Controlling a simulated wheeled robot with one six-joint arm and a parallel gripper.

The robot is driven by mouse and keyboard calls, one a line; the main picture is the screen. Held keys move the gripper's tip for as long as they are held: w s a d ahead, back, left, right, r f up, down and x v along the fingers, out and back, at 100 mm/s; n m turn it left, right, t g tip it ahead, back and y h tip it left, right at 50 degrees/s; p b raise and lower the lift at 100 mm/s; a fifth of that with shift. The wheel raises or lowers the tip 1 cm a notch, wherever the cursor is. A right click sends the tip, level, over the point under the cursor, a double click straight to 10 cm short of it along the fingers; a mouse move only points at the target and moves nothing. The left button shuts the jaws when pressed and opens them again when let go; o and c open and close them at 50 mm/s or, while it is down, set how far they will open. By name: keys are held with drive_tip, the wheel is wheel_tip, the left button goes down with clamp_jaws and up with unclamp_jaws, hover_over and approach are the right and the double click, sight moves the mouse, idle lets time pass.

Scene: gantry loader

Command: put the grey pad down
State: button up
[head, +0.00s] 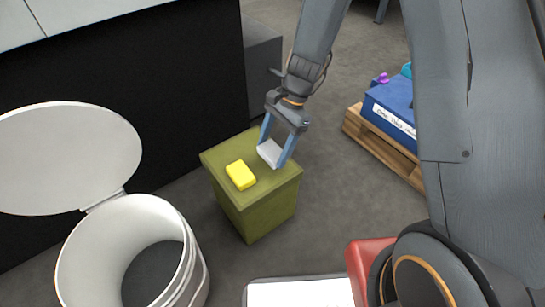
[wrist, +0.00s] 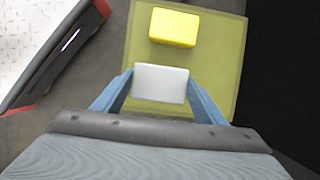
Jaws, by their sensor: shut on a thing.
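The grey pad (head: 269,153) is held between the two blue fingers of my gripper (head: 277,152), over the right part of the green block-shaped stand (head: 252,210). In the wrist view the pad (wrist: 160,84) lies between the fingertips of my gripper (wrist: 160,88), with the green top (wrist: 222,60) behind it. I cannot tell whether the pad touches the stand's top. A yellow block (head: 240,175) rests on the same top, left of the pad and apart from it; it also shows in the wrist view (wrist: 174,27).
A white bin (head: 190,265) with its lid (head: 70,155) open stands at the left. A blue box (head: 392,105) sits on a wooden pallet (head: 380,148) at the right. A black-fronted counter (head: 130,85) stands behind. Grey floor is clear right of the stand.

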sight(276, 148)
drive_tip(key=shift+f+b, duration=0.55)
drive_tip(key=shift+f, duration=1.1)
drive_tip(key=shift+f, duration=0.15)
drive_tip(key=o, duration=1)
drive_tip(key=p+v, duration=0.5)
drive_tip(key=v, duration=0.7)
drive_tip(key=s+a+r+n+t+h, duration=0.1)
drive_tip(key=s+a+r+n+h, duration=0.1)
drive_tip(key=s+a+r+n, duration=0.7)
drive_tip(key=s+r+n, duration=0.4)
drive_tip(key=s, duration=0.4)
drive_tip(key=s+r+n+t, duration=0.1)
drive_tip(key=s+r+n, duration=0.3)
drive_tip(key=s, duration=0.4)
drive_tip(key=shift+s+d+n+t, duration=0.2)
drive_tip(key=shift+d+n+t, duration=0.1)
drive_tip(key=shift+d, duration=0.1)
